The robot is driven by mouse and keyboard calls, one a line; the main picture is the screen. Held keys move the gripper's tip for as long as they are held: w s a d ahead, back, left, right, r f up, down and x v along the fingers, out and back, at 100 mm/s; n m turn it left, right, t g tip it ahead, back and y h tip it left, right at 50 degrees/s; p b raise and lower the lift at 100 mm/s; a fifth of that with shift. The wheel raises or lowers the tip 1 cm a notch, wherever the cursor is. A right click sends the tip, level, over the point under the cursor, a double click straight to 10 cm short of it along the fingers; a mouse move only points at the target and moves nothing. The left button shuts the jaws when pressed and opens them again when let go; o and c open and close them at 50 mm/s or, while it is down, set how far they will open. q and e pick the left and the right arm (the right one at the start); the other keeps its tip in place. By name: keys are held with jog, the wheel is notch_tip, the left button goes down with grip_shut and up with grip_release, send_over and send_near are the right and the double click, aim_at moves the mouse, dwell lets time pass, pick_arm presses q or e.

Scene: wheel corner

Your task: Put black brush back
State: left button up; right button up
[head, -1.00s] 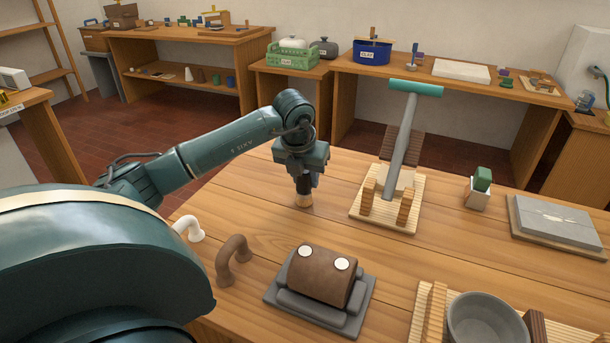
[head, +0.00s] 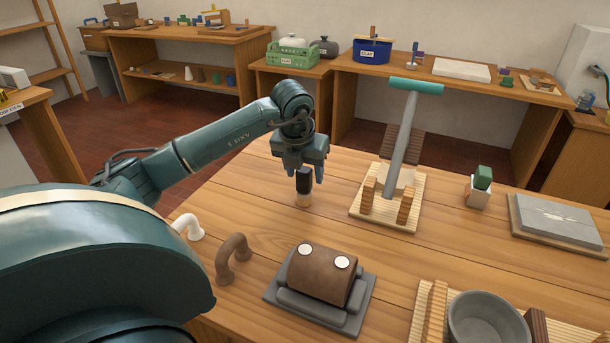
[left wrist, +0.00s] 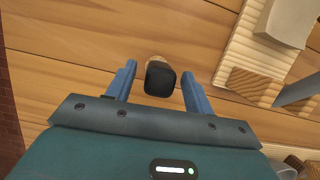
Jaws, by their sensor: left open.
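The black brush (head: 304,187) stands upright on the wooden table, with a black top and a light tan lower end. In the left wrist view the brush (left wrist: 160,79) shows from above, between and slightly beyond the fingertips. My left gripper (head: 304,168) is above the brush, fingers pointing down. It is open, and in the left wrist view its blue fingers (left wrist: 158,78) are spread with a gap on each side of the brush. My right gripper is not in view.
A wooden stand with a teal-handled grey lever (head: 403,140) is just right of the brush. A green-topped white block (head: 479,187) is farther right.

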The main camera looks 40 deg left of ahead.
pick_arm(q)
jog(key=s+a+v, duration=0.1)
jog(key=v, duration=1)
jog(key=shift+d, duration=0.4)
